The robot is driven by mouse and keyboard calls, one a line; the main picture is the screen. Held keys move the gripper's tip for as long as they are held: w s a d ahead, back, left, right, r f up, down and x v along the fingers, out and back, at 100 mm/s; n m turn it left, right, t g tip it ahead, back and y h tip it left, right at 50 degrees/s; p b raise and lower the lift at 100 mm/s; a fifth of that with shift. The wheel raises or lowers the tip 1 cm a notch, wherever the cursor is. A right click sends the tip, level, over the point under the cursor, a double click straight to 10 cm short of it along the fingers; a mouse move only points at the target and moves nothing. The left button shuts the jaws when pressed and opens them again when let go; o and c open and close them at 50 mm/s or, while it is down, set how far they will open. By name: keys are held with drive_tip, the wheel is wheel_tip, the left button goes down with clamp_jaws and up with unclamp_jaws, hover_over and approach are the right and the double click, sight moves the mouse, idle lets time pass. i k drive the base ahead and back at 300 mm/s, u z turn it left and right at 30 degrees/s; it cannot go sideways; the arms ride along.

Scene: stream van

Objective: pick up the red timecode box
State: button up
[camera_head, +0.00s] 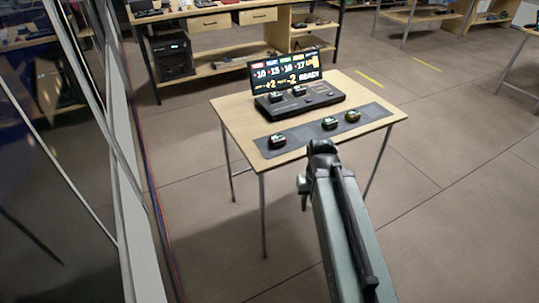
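A small table (235,112) stands ahead with a dark mat (302,134) along its near edge. Three small dark boxes lie apart on the mat. The left box (277,140) shows a hint of red; the middle box (330,123) looks greenish and the right box (352,116) brownish. They are too small for me to be sure which is the red timecode box. My arm reaches in from the bottom right. My gripper (320,148) is at its far end, near the table's front edge in the picture. Its fingers are not clear.
A dark console (318,101) with a lit screen (287,72) stands at the back of the table, with small dark boxes on it. A glass wall with a pale frame (135,220) runs along the left. A workbench (225,65) stands behind. Floor on the right is clear.

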sight(277, 140)
drive_tip(key=u, duration=0.1)
drive_tip(key=k, duration=0.2)
drive_tip(key=z, duration=1.8)
drive_tip(key=i, duration=1.15)
drive_tip(key=u, duration=4.15)
drive_tip(key=i, duration=0.55)
drive_tip(key=u, duration=0.1)
